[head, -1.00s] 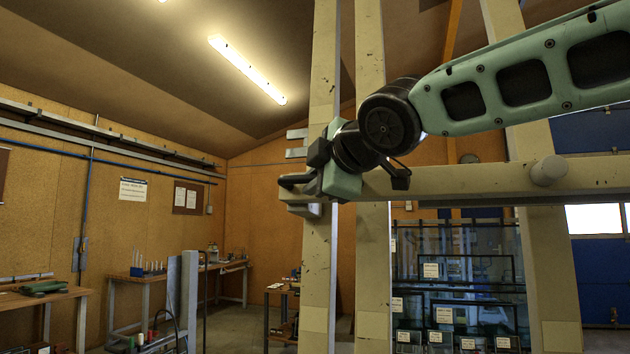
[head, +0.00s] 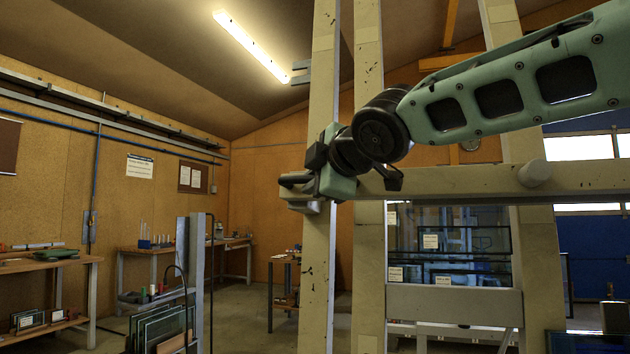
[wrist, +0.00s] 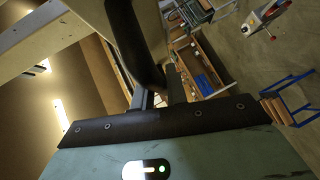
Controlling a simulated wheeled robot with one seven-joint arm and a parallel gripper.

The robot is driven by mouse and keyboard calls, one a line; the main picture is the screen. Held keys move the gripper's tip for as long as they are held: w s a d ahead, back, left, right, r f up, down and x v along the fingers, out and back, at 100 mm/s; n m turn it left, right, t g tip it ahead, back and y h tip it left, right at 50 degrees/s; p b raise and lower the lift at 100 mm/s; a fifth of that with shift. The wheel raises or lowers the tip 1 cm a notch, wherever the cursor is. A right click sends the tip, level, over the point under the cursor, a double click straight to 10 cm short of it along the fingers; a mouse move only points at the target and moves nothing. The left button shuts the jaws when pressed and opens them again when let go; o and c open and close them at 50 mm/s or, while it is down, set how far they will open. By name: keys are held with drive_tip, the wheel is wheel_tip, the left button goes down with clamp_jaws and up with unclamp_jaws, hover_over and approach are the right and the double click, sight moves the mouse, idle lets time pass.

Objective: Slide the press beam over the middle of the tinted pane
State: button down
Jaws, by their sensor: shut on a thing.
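The press beam (head: 460,183) is a long beige bar that runs level across the uprights in the head view, with a round knob on its right part. My gripper (head: 345,180) is shut on the beam near its left end, by the left upright. The exact contact is hidden behind the hand. I cannot single out the tinted pane; dark glass panes (head: 466,242) with white labels show behind the frame, below the beam.
Beige uprights (head: 320,240) stand on the left and at the right. Benches (head: 45,264) and a glass rack (head: 160,325) stand farther back on the left.

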drive_tip(key=s+f+b, duration=0.2)
drive_tip(key=f+b, duration=1.5)
drive_tip(key=f, duration=0.1)
drive_tip(key=s+a+f+b, duration=0.1)
drive_tip(key=s+f+b, duration=0.1)
drive_tip(key=f+b, duration=1.6)
drive_tip(key=shift+a+f, duration=0.2)
drive_tip(key=shift+a, duration=0.05)
drive_tip(key=shift+s, duration=0.1)
drive_tip(key=c, duration=1.4)
unclamp_jaws()
drive_tip(key=shift+r, duration=0.1)
drive_tip(key=shift+s+r, duration=0.1)
drive_tip(key=p+v, duration=0.4)
drive_tip(key=v, duration=0.7)
drive_tip(key=shift+s+d, duration=0.2)
drive_tip(key=shift+s, duration=0.1)
